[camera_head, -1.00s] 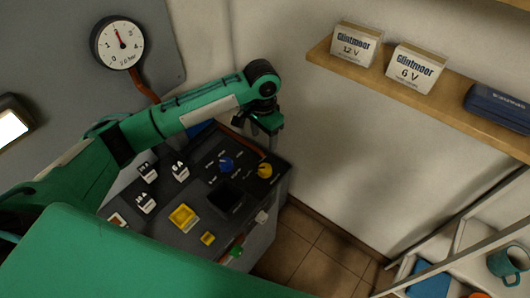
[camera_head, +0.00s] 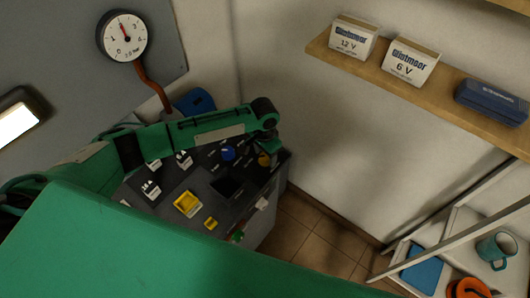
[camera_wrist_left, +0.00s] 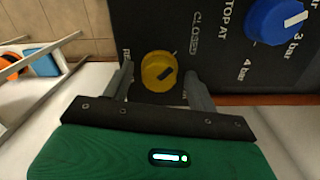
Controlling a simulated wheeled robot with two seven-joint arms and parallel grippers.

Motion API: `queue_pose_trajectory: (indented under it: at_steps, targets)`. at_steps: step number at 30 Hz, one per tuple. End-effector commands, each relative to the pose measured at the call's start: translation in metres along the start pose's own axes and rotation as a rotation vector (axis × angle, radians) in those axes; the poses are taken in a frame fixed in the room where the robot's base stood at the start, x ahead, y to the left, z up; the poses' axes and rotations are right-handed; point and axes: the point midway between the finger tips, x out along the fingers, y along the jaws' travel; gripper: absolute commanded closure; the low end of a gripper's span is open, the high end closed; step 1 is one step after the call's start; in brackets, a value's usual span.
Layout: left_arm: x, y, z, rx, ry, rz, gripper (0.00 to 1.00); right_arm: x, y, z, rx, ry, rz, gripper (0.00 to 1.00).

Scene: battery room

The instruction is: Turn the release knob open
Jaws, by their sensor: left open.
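The release knob is a round yellow knob with a dark slot mark. It lies on the dark panel (camera_wrist_left: 210,20) and shows in the left wrist view as the yellow knob (camera_wrist_left: 158,72). In the head view the yellow knob (camera_head: 264,160) is partly covered by my left gripper (camera_head: 271,150). In the left wrist view my left gripper (camera_wrist_left: 158,85) is open, with one finger on each side of the knob. I cannot tell if the fingers touch it. The word CLOSED is printed beside the knob. The right gripper is not in view.
A blue knob (camera_wrist_left: 278,20) sits near the yellow one. The panel also bears yellow parts (camera_head: 188,203) and a dark square opening (camera_head: 228,187). A gauge (camera_head: 124,37) hangs on the wall. A wooden shelf (camera_head: 440,83) with boxes is at the right.

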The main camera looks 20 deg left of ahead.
Motion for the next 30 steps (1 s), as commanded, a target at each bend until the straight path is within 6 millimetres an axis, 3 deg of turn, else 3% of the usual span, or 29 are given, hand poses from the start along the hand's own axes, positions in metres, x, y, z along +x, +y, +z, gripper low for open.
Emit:
queue_pose_trajectory:
  at_steps: [5, 12, 23, 30]
  targets:
    - [0.0, 0.0, 0.0, 0.0, 0.0, 0.0, 0.41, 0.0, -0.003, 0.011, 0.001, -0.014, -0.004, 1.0]
    - [0.0, 0.0, 0.0, 0.0, 0.0, 0.0, 0.86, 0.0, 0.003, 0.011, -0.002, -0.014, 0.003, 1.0]
    - [-0.001, 0.0, 0.0, 0.05, -0.001, 0.001, 0.86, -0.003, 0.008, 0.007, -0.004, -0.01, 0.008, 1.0]
    - [-0.001, 0.0, 0.0, 0.199, -0.006, 0.002, 0.86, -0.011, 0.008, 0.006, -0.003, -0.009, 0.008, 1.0]
